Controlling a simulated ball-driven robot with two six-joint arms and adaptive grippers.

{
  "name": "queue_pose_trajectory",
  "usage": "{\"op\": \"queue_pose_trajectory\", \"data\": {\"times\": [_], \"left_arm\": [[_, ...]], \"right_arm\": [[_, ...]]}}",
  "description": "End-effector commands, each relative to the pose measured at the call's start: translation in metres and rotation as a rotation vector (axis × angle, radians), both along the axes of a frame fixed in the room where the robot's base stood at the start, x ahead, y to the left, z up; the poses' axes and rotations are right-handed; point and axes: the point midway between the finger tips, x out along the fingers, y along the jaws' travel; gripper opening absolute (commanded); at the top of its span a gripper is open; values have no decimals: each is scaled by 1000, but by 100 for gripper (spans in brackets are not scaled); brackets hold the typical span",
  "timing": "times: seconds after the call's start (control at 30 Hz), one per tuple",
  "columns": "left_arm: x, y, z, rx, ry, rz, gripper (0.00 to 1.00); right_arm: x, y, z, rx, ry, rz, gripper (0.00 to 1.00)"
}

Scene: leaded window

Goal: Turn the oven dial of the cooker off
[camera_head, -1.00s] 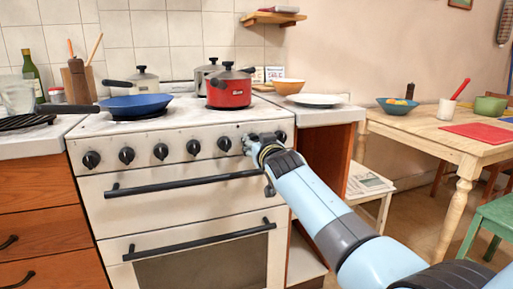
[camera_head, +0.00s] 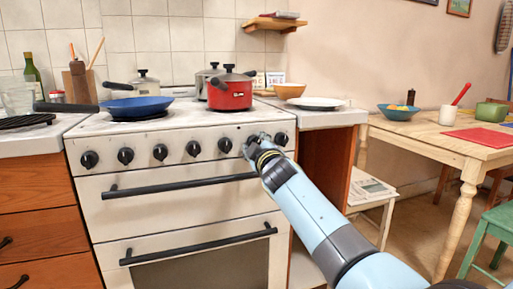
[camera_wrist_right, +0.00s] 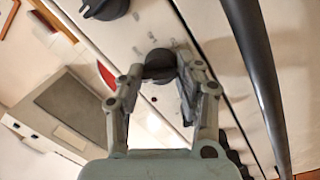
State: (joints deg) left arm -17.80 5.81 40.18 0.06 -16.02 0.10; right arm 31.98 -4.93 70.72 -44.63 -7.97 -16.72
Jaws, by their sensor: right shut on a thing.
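The cooker (camera_head: 180,185) is white with a row of black dials along its front panel. My right gripper (camera_head: 252,143) is at the right part of this row, over the dial second from the right, which it mostly hides in the head view. In the right wrist view that black dial (camera_wrist_right: 160,64) sits between the fingertips of my right gripper (camera_wrist_right: 161,72), which is shut on it. Faint marks show on the panel beside it, too blurred to read. I cannot tell from markings which dial is the oven's. My left gripper is not in view.
A neighbouring dial (camera_head: 281,139) is close on the right, another (camera_head: 225,145) on the left. The oven door handle (camera_head: 185,186) runs just below. A blue pan (camera_head: 138,104) and a red pot (camera_head: 230,95) stand on top. A wooden table (camera_head: 440,138) is at the right.

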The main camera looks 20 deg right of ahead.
Motion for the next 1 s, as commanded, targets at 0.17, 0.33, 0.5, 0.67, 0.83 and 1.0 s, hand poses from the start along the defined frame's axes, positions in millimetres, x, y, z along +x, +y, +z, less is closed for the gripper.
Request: {"op": "queue_pose_trajectory", "data": {"times": [0.17, 0.33, 0.5, 0.67, 0.83, 1.0], "left_arm": [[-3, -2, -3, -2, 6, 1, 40], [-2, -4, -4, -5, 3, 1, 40], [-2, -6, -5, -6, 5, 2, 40], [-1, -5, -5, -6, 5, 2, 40], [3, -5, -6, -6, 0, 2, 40], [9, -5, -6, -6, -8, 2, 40]], "right_arm": [[-1, 0, -6, -145, 3, 0, 3], [-1, 0, -6, -259, -1, 1, 3], [-1, 0, -6, -336, -4, 1, 3], [-1, 0, -6, -379, -5, 0, 3], [-1, 0, -6, -398, -6, 0, 3], [-1, 0, -6, -401, -5, 0, 3]]}}
